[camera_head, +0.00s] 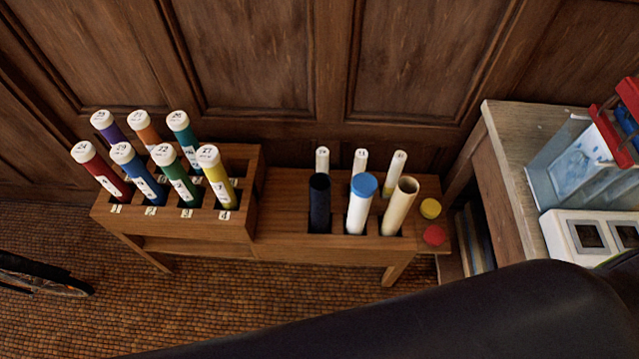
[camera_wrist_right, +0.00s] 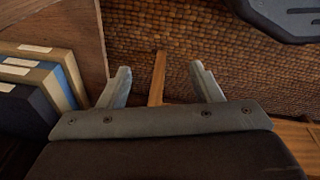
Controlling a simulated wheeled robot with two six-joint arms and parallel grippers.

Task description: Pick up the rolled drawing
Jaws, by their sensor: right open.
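A plain cream roll (camera_head: 400,206), open at its top, stands tilted in the right slot at the front of the low wooden rack. It looks like the rolled drawing. Left of it stand a white tube with a blue cap (camera_head: 360,206) and a dark navy tube (camera_head: 319,205). My right gripper (camera_wrist_right: 164,80) is open and empty in the right wrist view, with the tiled floor and a wooden strip beyond its fingers. In the head view only my dark right arm shows, across the lower right. The roll is not in the wrist view. I do not make out my left gripper.
Several capped coloured tubes fill the raised left block (camera_head: 250,195). Three narrow white numbered pieces stand behind the roll. A yellow disc (camera_head: 430,208) and a red disc (camera_head: 434,235) lie right of it. A side table (camera_head: 515,190) stands right; books (camera_wrist_right: 45,75) are below. Panelling closes the back.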

